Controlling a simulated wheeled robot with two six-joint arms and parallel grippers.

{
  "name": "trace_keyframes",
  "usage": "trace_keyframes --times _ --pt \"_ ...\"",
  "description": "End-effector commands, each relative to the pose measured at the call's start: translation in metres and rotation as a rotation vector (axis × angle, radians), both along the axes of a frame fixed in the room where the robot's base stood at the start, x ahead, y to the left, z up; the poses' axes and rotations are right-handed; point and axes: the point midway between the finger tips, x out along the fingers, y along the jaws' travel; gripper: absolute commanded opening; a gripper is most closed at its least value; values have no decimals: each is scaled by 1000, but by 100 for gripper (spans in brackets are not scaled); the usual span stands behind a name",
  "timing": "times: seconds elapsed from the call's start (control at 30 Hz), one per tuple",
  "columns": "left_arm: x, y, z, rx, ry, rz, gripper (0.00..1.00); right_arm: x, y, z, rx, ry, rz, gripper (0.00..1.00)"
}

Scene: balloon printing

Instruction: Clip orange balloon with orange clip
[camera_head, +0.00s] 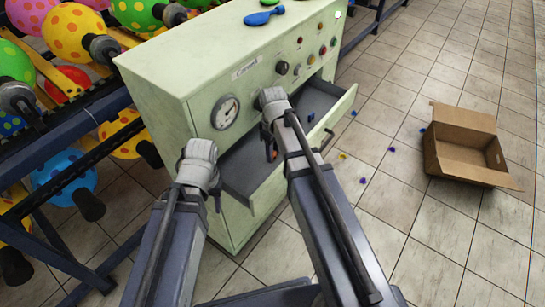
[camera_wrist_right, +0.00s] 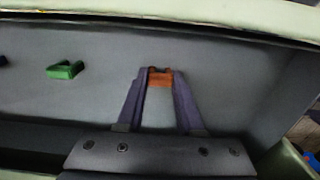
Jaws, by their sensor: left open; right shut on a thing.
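An orange clip (camera_wrist_right: 159,78) is between the fingertips of my right gripper (camera_wrist_right: 158,72), over the grey drawer floor. In the head view, my right gripper (camera_head: 271,151) is inside the open drawer, and a bit of orange shows at its tips. My left gripper (camera_head: 217,200) is near the drawer's left end, open and apparently empty; its fingers are small and partly hidden here. Several dotted balloons hang on the rack at left, including a yellow-orange one (camera_head: 119,136); I cannot tell which is the orange balloon.
The open grey drawer (camera_head: 250,178) juts from the pale green machine (camera_head: 195,80). A green clip (camera_wrist_right: 65,70) lies in it. A flat blue balloon (camera_head: 263,17) lies on the machine. A cardboard box (camera_head: 465,150) and several small clips are on the tiled floor.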

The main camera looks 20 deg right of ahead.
Motion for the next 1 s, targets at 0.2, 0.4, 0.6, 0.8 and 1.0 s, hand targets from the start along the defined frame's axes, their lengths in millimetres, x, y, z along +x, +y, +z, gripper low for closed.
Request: trace_keyframes --times 0.2,0.4,0.6,0.8,1.0 --pt "0 0 4 0 0 0 47 0 0 4 0 0 0 0" --pt "0 0 16 0 0 0 47 0 0 16 0 0 0 0" --pt "0 0 28 0 0 0 47 0 0 28 0 0 0 0" --pt "0 0 39 0 0 0 47 0 0 39 0 0 0 0" --pt "0 0 50 0 0 0 47 0 0 50 0 0 0 0"
